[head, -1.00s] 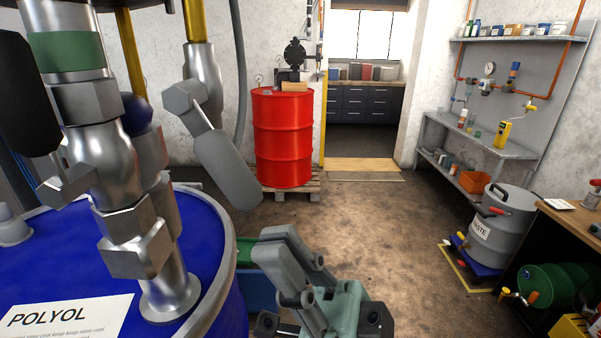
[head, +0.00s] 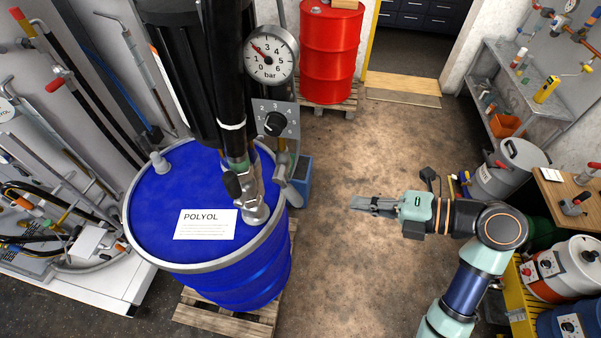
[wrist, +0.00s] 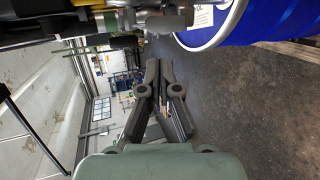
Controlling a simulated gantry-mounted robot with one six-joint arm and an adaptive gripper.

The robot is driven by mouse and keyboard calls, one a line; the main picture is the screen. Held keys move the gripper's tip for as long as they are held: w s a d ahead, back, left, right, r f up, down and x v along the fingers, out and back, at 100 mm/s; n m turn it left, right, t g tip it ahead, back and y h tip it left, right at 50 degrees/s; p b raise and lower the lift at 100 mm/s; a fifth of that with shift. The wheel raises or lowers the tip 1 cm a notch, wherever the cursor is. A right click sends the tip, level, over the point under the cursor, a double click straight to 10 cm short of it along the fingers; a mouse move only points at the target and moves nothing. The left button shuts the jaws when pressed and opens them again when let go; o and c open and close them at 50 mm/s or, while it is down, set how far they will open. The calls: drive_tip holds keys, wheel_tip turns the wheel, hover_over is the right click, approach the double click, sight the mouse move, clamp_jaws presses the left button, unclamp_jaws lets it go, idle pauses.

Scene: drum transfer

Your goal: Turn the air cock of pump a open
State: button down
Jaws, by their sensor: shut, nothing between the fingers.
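A blue POLYOL drum (head: 165,200) stands on a pallet, with a black pump (head: 190,60) on top. A grey lever (head: 292,192), seemingly the air cock's handle, hangs at the pump's right side by the drum rim; whether it is open or shut I cannot tell. My gripper (head: 356,204) is right of the drum, apart from the lever, its fingers pointing left. In the wrist view the fingers (wrist: 159,68) are together and empty. A grey metal fitting (wrist: 165,20) and the blue drum (wrist: 255,22) show at the top of that view.
A pressure gauge (head: 270,54) and a regulator knob (head: 275,123) sit above the lever. A red drum (head: 330,55) stands behind. A grey waste bin (head: 510,170) and a bench (head: 570,195) are at right. The floor between drum and gripper is clear.

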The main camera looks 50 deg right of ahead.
drive_tip(key=p, duration=0.4)
approach(298, 197)
drive_tip(key=x, duration=0.7)
drive_tip(key=shift+r, duration=0.25)
drive_tip(key=shift+w+a+f, duration=0.15)
drive_tip(key=shift+w+f, duration=0.15)
drive_tip(key=shift+w, duration=0.05)
drive_tip(key=shift+f, duration=0.1)
